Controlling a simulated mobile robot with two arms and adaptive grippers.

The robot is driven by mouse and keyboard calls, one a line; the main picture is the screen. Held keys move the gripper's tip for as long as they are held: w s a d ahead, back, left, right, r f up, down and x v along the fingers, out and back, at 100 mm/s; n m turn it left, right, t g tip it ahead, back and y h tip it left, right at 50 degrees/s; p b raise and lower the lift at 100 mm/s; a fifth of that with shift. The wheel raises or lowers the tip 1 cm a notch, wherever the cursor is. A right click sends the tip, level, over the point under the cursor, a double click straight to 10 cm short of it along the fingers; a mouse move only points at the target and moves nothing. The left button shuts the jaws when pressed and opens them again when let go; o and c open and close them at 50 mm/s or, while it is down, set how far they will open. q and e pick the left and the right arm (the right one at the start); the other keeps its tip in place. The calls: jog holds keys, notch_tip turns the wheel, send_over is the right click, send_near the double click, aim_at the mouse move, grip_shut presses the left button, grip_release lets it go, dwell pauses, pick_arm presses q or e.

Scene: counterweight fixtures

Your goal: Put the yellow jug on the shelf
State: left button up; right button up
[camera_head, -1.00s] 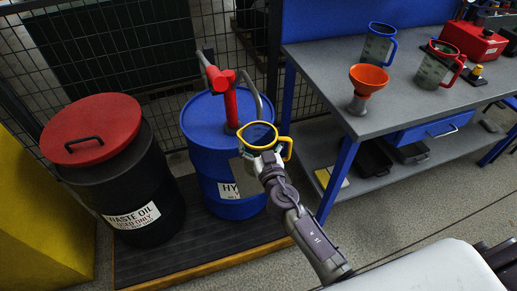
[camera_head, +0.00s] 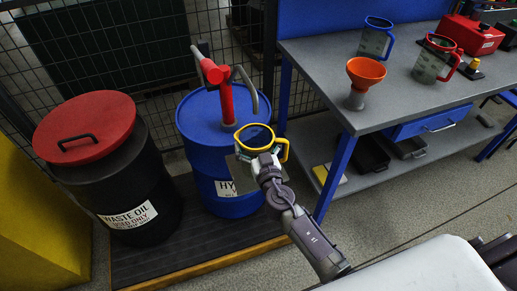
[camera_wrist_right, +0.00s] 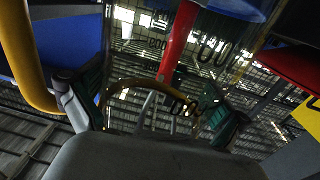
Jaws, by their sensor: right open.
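The yellow jug (camera_head: 255,137), a clear measuring jug with yellow rim and handle, shows in front of the blue drum in the head view. Its handle points right. My right gripper (camera_head: 266,160) is at the jug's near side, with its fingers partly hidden. In the right wrist view, the fingers of this gripper (camera_wrist_right: 160,108) are open on either side of the clear jug, and the yellow handle (camera_wrist_right: 22,55) is at the left. I cannot tell whether the pads touch it. The grey lower shelf (camera_head: 393,179) is under the workbench. My left gripper is not in view.
The blue drum (camera_head: 205,165) carries a red pump (camera_head: 226,103) behind the jug. A black waste-oil bin (camera_head: 150,190) with a red lid stands left. The workbench (camera_head: 330,60) holds an orange funnel, blue and red jugs. Black trays (camera_head: 368,155) occupy part of the shelf.

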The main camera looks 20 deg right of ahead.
jog(key=s+b, duration=0.3)
jog(key=s, duration=0.9)
jog(key=shift+a, duration=0.1)
jog(key=s, duration=1.2)
jog(key=shift+a, duration=0.1)
